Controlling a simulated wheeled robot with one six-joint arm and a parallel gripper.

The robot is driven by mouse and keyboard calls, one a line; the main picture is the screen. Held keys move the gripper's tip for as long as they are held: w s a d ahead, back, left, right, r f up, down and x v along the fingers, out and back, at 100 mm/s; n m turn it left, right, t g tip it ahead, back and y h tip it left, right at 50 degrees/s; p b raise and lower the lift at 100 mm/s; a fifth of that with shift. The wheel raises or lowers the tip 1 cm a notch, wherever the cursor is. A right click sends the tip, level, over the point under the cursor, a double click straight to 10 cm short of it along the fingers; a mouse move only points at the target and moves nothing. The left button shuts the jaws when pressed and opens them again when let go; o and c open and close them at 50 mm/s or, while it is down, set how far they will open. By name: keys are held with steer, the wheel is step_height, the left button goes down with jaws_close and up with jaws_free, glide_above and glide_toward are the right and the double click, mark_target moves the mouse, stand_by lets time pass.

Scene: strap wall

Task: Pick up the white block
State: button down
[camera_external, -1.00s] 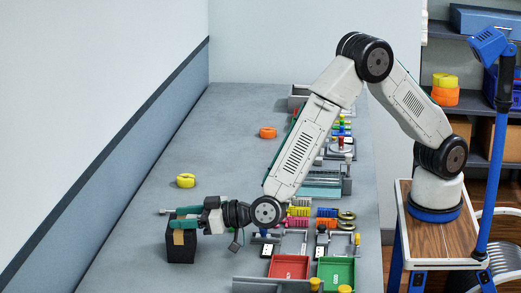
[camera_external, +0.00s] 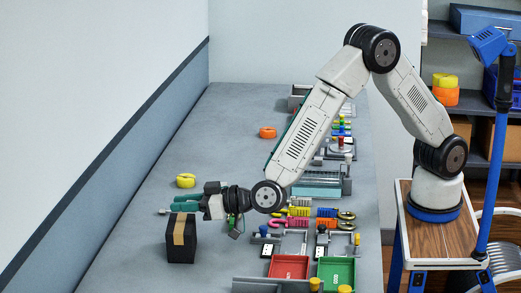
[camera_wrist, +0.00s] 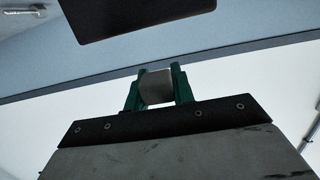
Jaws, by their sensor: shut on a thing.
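My gripper (camera_external: 178,203) has green fingers and points left in the external view, behind or above a black box. In the wrist view my gripper (camera_wrist: 156,82) is shut on the white block (camera_wrist: 156,89), which sits between both green fingers and looks pale grey-white.
A yellow ring (camera_external: 186,181) lies just behind the gripper, and an orange ring (camera_external: 267,132) farther back. A red tray (camera_external: 289,267), a green tray (camera_external: 336,272) and several fixtures line the table's right side. The table's left middle is clear.

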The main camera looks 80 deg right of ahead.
steer(key=s+d+r, duration=0.1)
steer(key=s+d, duration=0.1)
steer(key=s, duration=0.5)
steer(key=s+d, duration=0.3)
steer(key=s, duration=0.4)
steer(key=n+g+y, duration=0.1)
steer(key=n+y, duration=0.4)
steer(key=y, duration=0.1)
glide_above(173, 224)
steer(key=shift+s+f, duration=0.15)
steer(key=shift+f, duration=0.35)
steer(key=shift+f+m, duration=0.3)
steer(key=shift+f, duration=1.45)
steer(key=shift+f, duration=0.1)
steer(key=c, duration=1.2)
jaws_free()
